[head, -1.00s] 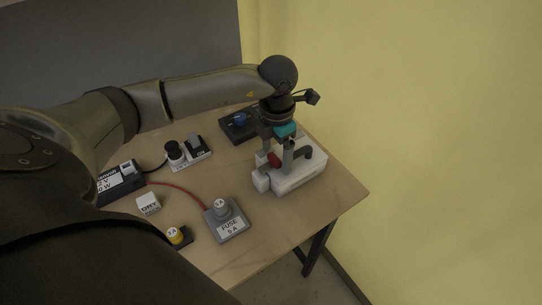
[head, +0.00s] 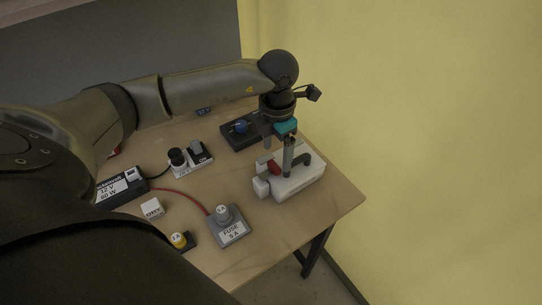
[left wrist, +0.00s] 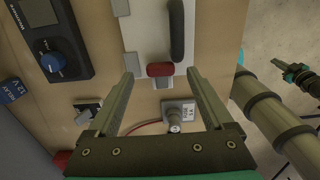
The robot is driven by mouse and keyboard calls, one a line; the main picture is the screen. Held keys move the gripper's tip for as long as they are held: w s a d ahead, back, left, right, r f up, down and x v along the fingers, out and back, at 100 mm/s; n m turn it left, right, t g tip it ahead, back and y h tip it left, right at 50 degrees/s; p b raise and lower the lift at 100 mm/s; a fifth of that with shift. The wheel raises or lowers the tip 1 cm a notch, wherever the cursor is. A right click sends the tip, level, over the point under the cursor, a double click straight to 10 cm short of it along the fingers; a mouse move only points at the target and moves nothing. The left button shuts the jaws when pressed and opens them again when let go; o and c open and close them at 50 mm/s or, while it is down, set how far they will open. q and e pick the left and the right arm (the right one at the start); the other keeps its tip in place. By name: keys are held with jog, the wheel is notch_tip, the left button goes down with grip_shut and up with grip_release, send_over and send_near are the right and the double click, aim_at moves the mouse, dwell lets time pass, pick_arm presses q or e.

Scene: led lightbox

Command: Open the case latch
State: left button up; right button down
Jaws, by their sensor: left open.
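The white case (head: 305,182) stands on the right end of the table, with a dark curved handle (head: 305,158) and a red latch (head: 273,167). My left gripper (head: 279,158) is above the latch side of the case, pointing down. In the left wrist view, the red latch (left wrist: 160,70) lies between the open, spread fingers of the left gripper (left wrist: 161,76), with a gap on both sides. The white case (left wrist: 148,35) and handle (left wrist: 177,30) show beyond it. I cannot tell the height gap to the latch.
A dark box with a blue knob (head: 241,127) stands behind the case. A grey fuse box (head: 230,230) with a red cable is in front left. A white switch block (head: 192,158), a 12 V unit (head: 122,188) and a small white cube (head: 152,208) stand farther left. A yellow wall is at right.

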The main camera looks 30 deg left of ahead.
aim_at(276, 164)
pick_arm(q)
notch_tip(276, 164, up, 4)
jog(key=p, duration=0.3)
jog(key=shift+r, duration=0.1)
dwell(0.3)
dwell(0.3)
